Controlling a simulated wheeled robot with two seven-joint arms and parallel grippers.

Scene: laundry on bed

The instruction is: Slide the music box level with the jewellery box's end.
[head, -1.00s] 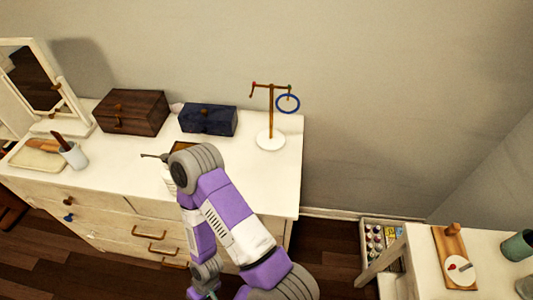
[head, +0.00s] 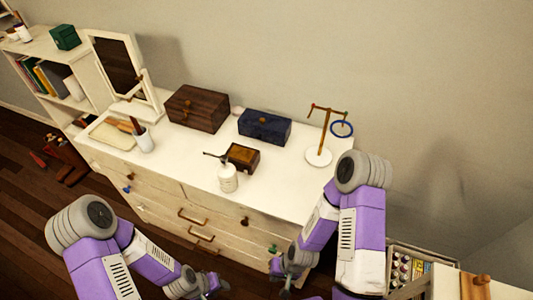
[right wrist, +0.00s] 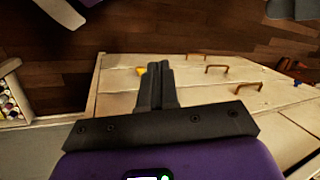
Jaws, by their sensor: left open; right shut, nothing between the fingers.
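The music box seems to be the small brown box with a golden top (head: 243,157), near the middle of the white dresser top. Behind it stand a larger dark brown wooden box (head: 198,108) and a navy blue box (head: 264,127); I cannot tell for sure which is the jewellery box. My left gripper (head: 212,285) is open, low in front of the dresser. My right gripper (head: 285,282) is also low, in front of the dresser's right part. The right wrist view shows its fingers (right wrist: 157,82) shut and empty. Neither gripper touches the boxes.
A white pump bottle (head: 227,178) stands close in front of the small box and partly hides it. A stand with a blue ring (head: 319,156) is at the right end. A mirror (head: 125,70), a cup (head: 144,140) and a tray (head: 110,137) are at left. The dresser's front right top is clear.

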